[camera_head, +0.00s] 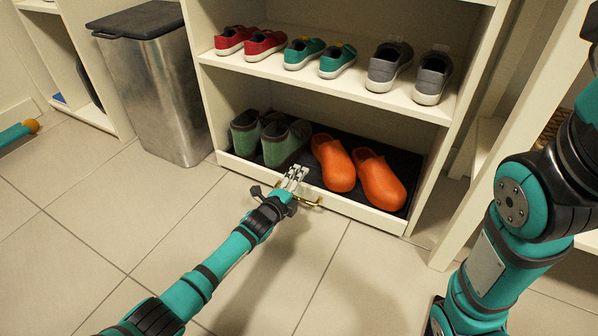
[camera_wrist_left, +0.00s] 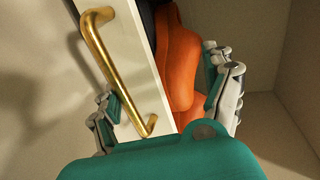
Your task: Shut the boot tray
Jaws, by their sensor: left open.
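The boot tray (camera_head: 350,207) is at the bottom of the white cubby in the head view, with a low white front panel and a dark liner. The panel lies close to the cubby's front edge; any small gap is hard to judge. Its gold handle (camera_head: 312,201) also shows in the left wrist view (camera_wrist_left: 112,68). My left gripper (camera_head: 295,174) is at the tray front beside the handle. In the wrist view the open fingers (camera_wrist_left: 168,98) appear on either side of the panel (camera_wrist_left: 143,82); contact is unclear. My right gripper is out of frame.
Green boots (camera_head: 283,144) and orange clogs (camera_head: 378,180) stand in the tray. Red, teal and grey shoes (camera_head: 391,66) sit on the shelf above. A metal bin (camera_head: 160,95) stands left of the cubby. The tiled floor in front is clear apart from my arms.

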